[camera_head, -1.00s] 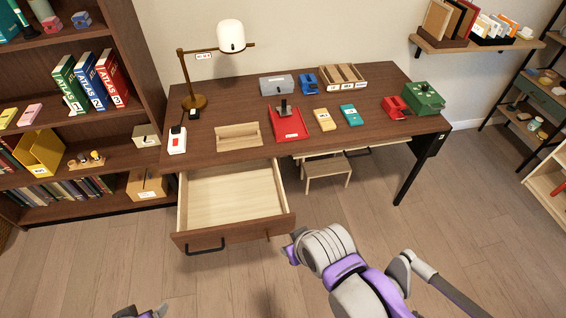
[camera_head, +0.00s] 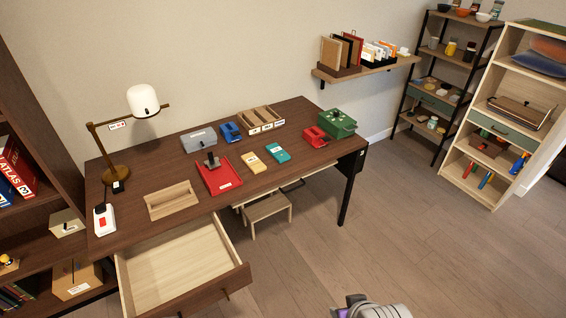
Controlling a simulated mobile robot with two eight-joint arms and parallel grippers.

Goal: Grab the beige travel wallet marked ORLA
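A small beige wallet-like item (camera_head: 253,162) lies flat on the desk, between a red tray (camera_head: 222,181) and a teal item (camera_head: 277,153) of similar size. It has a pale label, too small to read, so I cannot confirm the name ORLA. My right gripper (camera_head: 366,308) shows only in part at the bottom edge, grey and purple, well below and apart from the desk. Its fingers cannot be made out. My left gripper is out of view.
The brown desk (camera_head: 130,208) has an open, empty drawer (camera_head: 180,266) jutting from its front left. A stool (camera_head: 267,210) stands under it. A wooden tray (camera_head: 172,200), lamp (camera_head: 143,100) and green box (camera_head: 337,123) are on top. The floor at right is clear.

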